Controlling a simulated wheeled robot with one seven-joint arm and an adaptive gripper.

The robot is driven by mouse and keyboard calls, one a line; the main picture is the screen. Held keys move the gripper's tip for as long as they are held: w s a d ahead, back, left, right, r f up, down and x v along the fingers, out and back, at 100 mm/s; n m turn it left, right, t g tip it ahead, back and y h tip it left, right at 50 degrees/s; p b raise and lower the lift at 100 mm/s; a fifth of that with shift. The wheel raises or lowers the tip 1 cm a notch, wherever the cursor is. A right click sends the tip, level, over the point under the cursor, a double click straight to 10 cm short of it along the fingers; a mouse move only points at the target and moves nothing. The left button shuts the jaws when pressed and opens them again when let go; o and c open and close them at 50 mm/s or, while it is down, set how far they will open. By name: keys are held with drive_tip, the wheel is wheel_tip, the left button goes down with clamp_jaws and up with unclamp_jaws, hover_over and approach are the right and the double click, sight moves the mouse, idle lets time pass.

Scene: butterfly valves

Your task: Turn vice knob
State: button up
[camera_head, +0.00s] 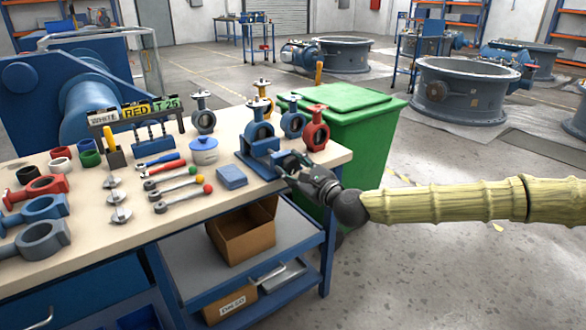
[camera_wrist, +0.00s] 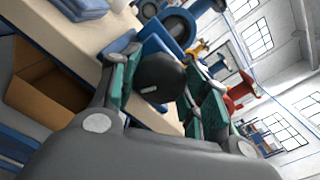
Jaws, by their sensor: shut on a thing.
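The blue vice (camera_head: 259,160) stands at the right front corner of the workbench and has a blue butterfly valve (camera_head: 258,134) in it. The vice also shows in the wrist view (camera_wrist: 160,42), tilted. My gripper (camera_head: 292,170) reaches in from the right at the vice's front end. In the wrist view my gripper (camera_wrist: 163,85) has its green finger pads on both sides of the round black vice knob (camera_wrist: 160,78) and is shut on it. A small pale mark shows on the knob's face. In the head view my gripper hides most of the knob.
The workbench (camera_head: 128,205) holds several valves, rings and wrenches left of the vice. A blue block (camera_head: 231,177) lies close by. A green bin (camera_head: 350,115) stands behind the bench corner. A cardboard box (camera_head: 242,236) sits on the shelf below. Floor to the right is open.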

drive_tip(key=o, duration=1)
drive_tip(key=shift+s+d, duration=0.1)
drive_tip(key=v, duration=1.1)
drive_tip(key=shift+s+d, duration=0.2)
drive_tip(key=shift+s, duration=0.1)
